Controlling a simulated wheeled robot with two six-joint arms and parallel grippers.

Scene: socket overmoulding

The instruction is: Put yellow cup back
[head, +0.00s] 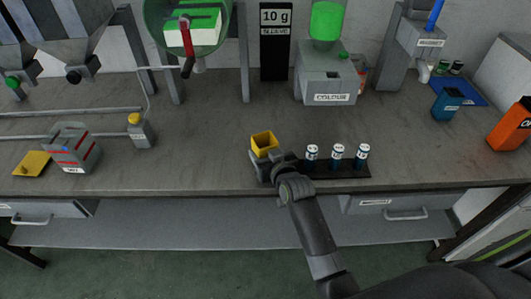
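The yellow cup (263,141) is a small square, open-topped cup at the left end of a black strip (338,172) near the front edge of the bench. My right gripper (264,158) comes in from the lower right, and its end is right at the cup's near side. The gripper and wrist hide the cup's lower part and the strip's left end. I cannot tell whether the fingers are closed on the cup or whether it rests on the strip. My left gripper is not in view.
Three white-topped jars (338,151) stand on the strip just right of my gripper. A grey box with red stripes (74,151) and a yellow plate (32,163) are at left. A COLOUR machine (326,87) stands behind. The bench (205,150) left of the cup is clear.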

